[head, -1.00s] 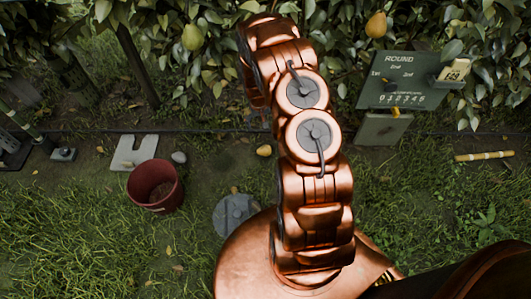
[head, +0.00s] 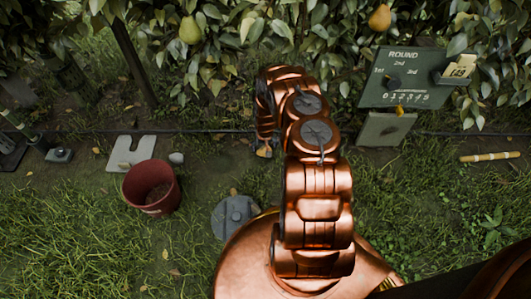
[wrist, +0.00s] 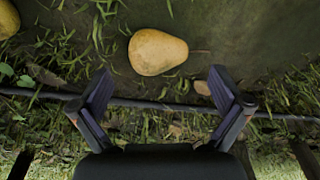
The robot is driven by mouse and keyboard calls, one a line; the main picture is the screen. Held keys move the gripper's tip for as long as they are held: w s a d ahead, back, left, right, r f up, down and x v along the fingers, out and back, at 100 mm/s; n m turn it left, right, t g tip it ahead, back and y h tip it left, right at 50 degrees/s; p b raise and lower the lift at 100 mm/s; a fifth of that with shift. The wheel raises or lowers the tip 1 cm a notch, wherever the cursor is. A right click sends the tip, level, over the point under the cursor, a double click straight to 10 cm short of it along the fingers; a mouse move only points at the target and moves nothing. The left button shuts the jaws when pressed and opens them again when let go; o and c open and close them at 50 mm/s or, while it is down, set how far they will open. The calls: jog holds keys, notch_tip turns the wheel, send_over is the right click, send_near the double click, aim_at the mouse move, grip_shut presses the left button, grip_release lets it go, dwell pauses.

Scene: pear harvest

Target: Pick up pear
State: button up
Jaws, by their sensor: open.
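A yellow pear (wrist: 157,52) lies on its side on bare soil in the wrist view, its stem pointing right. My gripper (wrist: 162,90) is open and empty, with its two dark fingers spread wide. The pear is beyond the fingertips and in line with the gap between them, not between the fingers. Part of another yellow fruit (wrist: 7,18) shows at the upper left edge. In the head view my copper arm reaches down toward the ground, and its end largely covers the spot where the pear lies.
A green pear (head: 190,30) and a yellow pear (head: 380,17) hang in the foliage. A red bucket (head: 152,188) stands on the grass at left. A green scoreboard (head: 403,78) stands at right. A dark cable (wrist: 150,103) crosses the ground below the pear.

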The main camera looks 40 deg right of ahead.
aim_at(264, 149)
jog(key=f+b, duration=0.1)
jog(key=f, duration=0.2)
jog(key=w+f+b, duration=0.1)
jog(key=f, duration=0.1)
jog(key=shift+d+f+b, duration=0.25)
jog(key=shift+f+b, duration=0.1)
jog(key=shift+r, duration=0.1)
jog(key=shift+c, duration=0.4)
jog(key=c, duration=1.1)
jog(key=shift+c, duration=0.2)
